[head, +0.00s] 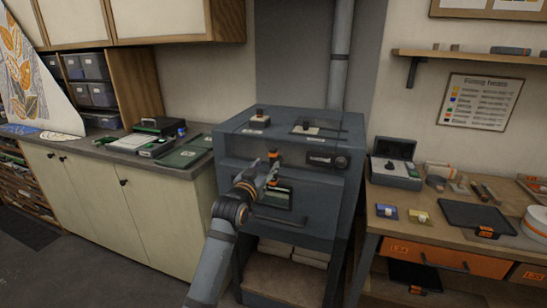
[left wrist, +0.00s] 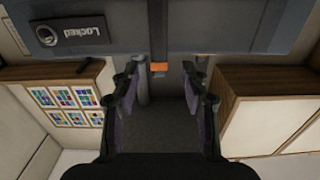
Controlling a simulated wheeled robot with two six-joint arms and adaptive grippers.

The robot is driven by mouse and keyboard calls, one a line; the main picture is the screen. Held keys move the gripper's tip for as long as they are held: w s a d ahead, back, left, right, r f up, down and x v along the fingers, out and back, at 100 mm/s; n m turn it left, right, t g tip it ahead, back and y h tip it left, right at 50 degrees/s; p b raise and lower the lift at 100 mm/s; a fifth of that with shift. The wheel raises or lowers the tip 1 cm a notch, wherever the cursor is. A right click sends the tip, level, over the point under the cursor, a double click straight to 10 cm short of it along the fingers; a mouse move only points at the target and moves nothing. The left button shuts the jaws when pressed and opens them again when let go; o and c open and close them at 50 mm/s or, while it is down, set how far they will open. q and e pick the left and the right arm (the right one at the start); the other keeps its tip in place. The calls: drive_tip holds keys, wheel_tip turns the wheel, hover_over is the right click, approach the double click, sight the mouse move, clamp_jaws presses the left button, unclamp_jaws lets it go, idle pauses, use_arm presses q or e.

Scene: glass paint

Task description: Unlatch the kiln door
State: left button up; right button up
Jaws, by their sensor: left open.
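The grey kiln (head: 230,155) stands in the middle of the head view, its door shut, with a small window (head: 277,197) and a long bar handle (head: 280,221). A dark latch lever with an orange end (head: 273,154) is on its upper front; its orange end also shows in the left wrist view (left wrist: 158,67). Contact is unclear. My right gripper is not in view.
A cabinet counter (head: 190,172) with tools stands left of the kiln. A wooden workbench (head: 400,191) with a grey box (head: 396,172), small pots and a dark tablet (head: 474,215) stands right. A pipe (head: 341,50) rises behind the kiln.

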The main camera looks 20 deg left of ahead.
sight(272, 159)
use_arm(q)
drive_tip(key=w+p, duration=0.1)
drive_tip(key=w, duration=0.6)
drive_tip(key=shift+w+d, duration=0.1)
drive_tip(key=shift+d, duration=0.1)
drive_tip(key=shift+c, duration=0.5)
clamp_jaws()
